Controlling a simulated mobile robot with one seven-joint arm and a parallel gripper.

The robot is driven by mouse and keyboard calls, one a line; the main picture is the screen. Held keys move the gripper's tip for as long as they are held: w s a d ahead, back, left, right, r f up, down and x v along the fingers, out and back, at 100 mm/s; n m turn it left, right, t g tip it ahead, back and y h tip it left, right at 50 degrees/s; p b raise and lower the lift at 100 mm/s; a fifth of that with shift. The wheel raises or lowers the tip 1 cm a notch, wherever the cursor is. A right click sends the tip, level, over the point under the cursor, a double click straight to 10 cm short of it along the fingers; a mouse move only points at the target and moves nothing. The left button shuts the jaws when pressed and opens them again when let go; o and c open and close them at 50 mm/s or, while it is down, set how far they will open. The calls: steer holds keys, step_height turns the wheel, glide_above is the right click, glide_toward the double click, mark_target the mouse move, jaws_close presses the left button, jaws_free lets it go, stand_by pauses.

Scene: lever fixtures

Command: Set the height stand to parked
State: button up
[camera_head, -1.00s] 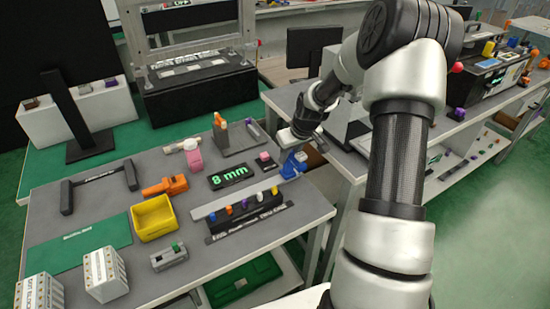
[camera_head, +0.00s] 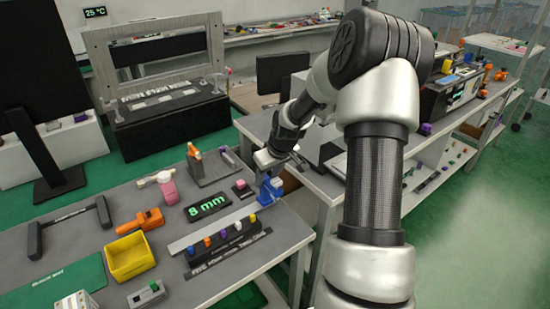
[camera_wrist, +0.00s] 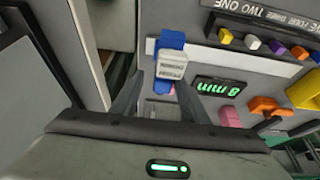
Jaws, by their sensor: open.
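A blue fixture (camera_head: 270,189) stands at the right end of a long pale strip (camera_head: 212,226) on the grey bench. In the wrist view the blue fixture (camera_wrist: 171,41) carries a grey block (camera_wrist: 172,66) with small lettering I cannot read. A black display (camera_head: 208,206) beside it reads "8 mm", and it also shows in the wrist view (camera_wrist: 218,87). I cannot tell for certain which parts make up the height stand. My gripper (camera_head: 266,160) is open just behind the blue fixture. In the wrist view its fingers (camera_wrist: 157,92) point toward the grey block, with nothing visibly held.
A row of coloured knobs (camera_head: 222,238) is in front of the strip. A pink object (camera_head: 168,187), an orange tool (camera_head: 141,221), a yellow bin (camera_head: 129,256) and a black handle frame (camera_head: 70,226) lie leftward. A second bench (camera_head: 325,185) adjoins on the right.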

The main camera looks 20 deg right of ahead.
steer(key=p+v, duration=0.1)
steer(key=v, duration=1.2)
steer(key=shift+w+d+r+p, duration=0.1)
steer(key=shift+r+p, duration=0.05)
steer(key=shift+p, duration=0.25)
steer(key=shift+s+r, duration=0.25)
steer(key=shift+r, duration=0.3)
